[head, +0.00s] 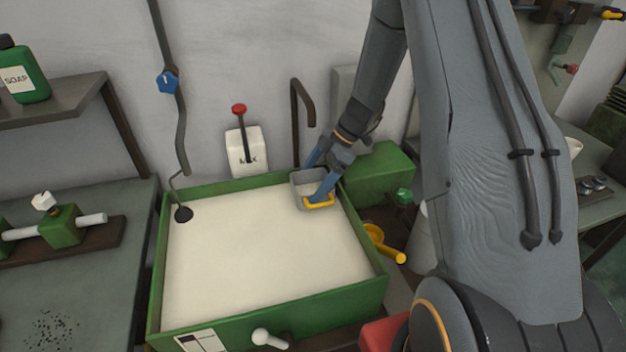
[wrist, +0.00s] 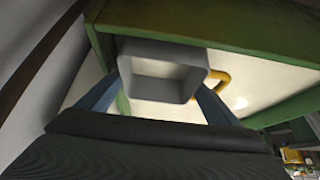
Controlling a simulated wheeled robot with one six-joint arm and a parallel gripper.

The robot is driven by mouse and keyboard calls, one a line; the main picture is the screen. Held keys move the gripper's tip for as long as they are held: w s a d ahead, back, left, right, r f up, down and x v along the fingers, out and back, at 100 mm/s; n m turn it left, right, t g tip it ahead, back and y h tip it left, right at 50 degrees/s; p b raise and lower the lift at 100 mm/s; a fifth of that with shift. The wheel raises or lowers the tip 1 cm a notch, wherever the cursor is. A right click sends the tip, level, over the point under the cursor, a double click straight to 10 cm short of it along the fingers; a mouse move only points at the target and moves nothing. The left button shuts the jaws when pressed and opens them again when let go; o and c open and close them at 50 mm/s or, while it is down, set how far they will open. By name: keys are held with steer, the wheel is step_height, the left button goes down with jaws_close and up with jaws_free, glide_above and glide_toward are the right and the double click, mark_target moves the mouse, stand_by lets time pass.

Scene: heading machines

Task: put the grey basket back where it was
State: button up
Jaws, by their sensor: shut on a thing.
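The grey basket (head: 303,201) is a small open box with a yellow handle. It is at the back right corner of the green-rimmed tank (head: 270,307) of cream-coloured liquid. My gripper (head: 319,173) is shut on the basket, one blue finger at each side. In the wrist view the basket (wrist: 150,51) sits between both fingertips, with the yellow handle at its right and the tank's green rim close beside it. Its inside looks pale cream; I cannot tell if that is liquid. I cannot tell how deep the basket sits.
A lever with a red knob on a white box (head: 247,151) and a bent brown pipe (head: 302,104) stand behind the tank. A green box (head: 379,174) and a yellow object (head: 385,247) are to its right. A dark-ended hose (head: 183,213) hangs at the back left corner.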

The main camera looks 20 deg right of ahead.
steer(key=shift+f, duration=0.15)
steer(key=o, duration=0.8)
steer(key=shift+o, duration=0.2)
steer(key=shift+w+d+r, duration=0.1)
steer(key=shift+d+r, duration=0.1)
steer(key=shift+r, duration=0.25)
steer(key=b+v, duration=0.5)
steer(key=v, duration=0.5)
steer(key=s+a+m+h, duration=0.3)
steer(key=s+m, duration=0.6)
steer(key=s, duration=0.1)
steer(key=s+a+m+t+h, duration=0.1)
steer(key=s+a+m+h, duration=0.2)
steer(key=s+m, duration=0.6)
steer(key=shift+s+f+h, duration=0.2)
steer(key=shift+s+h, duration=0.1)
steer(key=shift+s, duration=0.9)
